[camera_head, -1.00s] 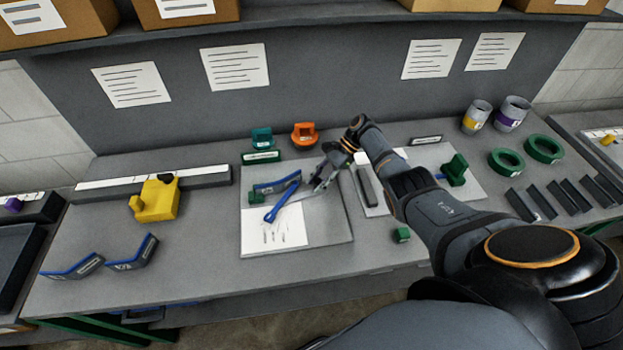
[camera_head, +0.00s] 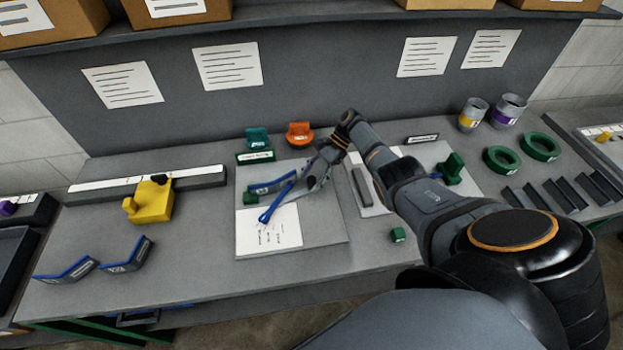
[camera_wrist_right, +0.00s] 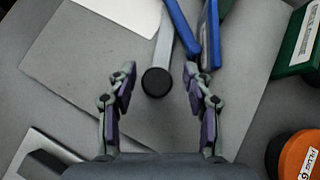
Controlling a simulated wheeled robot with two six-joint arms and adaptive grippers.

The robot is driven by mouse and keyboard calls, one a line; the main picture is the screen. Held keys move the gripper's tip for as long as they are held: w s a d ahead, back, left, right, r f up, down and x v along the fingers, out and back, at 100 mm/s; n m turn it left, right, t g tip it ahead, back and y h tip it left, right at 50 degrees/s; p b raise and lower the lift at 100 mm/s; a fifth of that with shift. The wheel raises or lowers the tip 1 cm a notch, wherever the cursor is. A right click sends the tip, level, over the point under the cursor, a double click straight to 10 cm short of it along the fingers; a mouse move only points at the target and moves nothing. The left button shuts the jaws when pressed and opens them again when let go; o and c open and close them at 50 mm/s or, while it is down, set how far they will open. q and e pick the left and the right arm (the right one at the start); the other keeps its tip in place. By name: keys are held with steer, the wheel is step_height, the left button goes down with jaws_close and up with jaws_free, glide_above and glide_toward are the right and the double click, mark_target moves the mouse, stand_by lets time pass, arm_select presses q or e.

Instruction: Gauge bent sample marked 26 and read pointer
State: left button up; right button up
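A bent sample with a blue edge (camera_head: 272,186) lies on a grey board (camera_head: 325,228) at the bench middle. A blue pointer arm (camera_head: 270,212) touches or crosses it, its tip over a white marked sheet (camera_head: 280,236). In the right wrist view a grey bar (camera_wrist_right: 163,48) ends in a black round knob (camera_wrist_right: 157,82). My right gripper (camera_head: 318,178) is over the board; in its wrist view (camera_wrist_right: 159,80) the fingers are open, one on each side of the knob with gaps. Two more bent samples (camera_head: 68,270) (camera_head: 128,255) lie at left. No number 26 is legible. My left gripper is out of view.
A yellow block (camera_head: 152,202) sits by a long white-topped rail at left. Teal (camera_head: 258,138) and orange (camera_head: 300,134) pieces stand behind the board. A green clamp-like piece (camera_head: 452,168) and a small green block (camera_head: 398,235) are to the right.

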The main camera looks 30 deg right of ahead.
steer(key=shift+r, duration=0.1)
steer(key=v, duration=0.7)
steer(key=shift+d+r, duration=0.1)
steer(key=shift+d, duration=0.05)
stand_by(0.3)
